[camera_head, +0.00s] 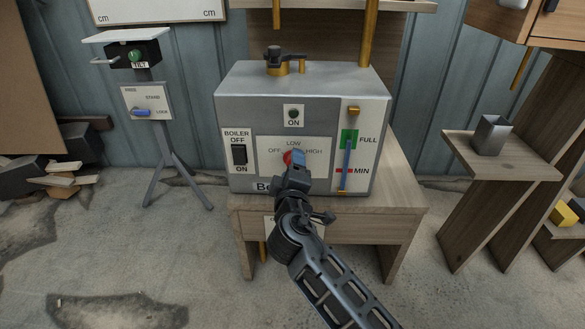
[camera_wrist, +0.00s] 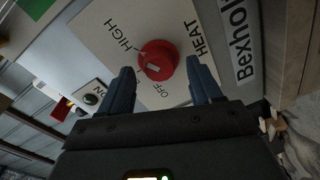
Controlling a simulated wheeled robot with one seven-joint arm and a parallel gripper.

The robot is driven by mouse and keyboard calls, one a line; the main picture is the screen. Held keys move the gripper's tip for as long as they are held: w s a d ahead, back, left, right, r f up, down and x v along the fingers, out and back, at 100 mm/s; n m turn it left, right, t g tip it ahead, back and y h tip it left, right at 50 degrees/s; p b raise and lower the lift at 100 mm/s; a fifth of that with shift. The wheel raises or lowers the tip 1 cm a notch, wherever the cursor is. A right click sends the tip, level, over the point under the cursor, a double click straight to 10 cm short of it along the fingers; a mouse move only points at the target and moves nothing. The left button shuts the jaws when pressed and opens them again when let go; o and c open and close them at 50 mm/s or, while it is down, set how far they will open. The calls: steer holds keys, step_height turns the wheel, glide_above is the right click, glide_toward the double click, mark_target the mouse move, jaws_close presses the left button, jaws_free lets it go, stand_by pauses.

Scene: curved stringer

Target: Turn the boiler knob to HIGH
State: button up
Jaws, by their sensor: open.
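The grey boiler (camera_head: 245,105) stands on a wooden bench. Its red round knob (camera_head: 288,158) is on a white front panel marked LOW, OFF and HIGH, partly hidden by my gripper (camera_head: 298,160) in the head view. In the wrist view the red knob (camera_wrist: 158,58) lies between and just beyond the fingertips of my open gripper (camera_wrist: 161,66), with gaps visible at both sides. A small pale mark shows on the knob's face. HIGH is printed above left of it and OFF below it. I cannot tell which setting the knob points to.
A black BOILER switch (camera_head: 239,154) is left of the knob. A FULL/MIN level gauge (camera_head: 347,160) is to its right. A tripod stand (camera_head: 150,105) is left; a wooden shelf with a metal cup (camera_head: 491,136) is right.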

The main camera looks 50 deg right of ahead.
steer(key=p+v, duration=0.1)
steer(key=v, duration=0.6)
steer(key=shift+s+a, duration=0.1)
stand_by(0.4)
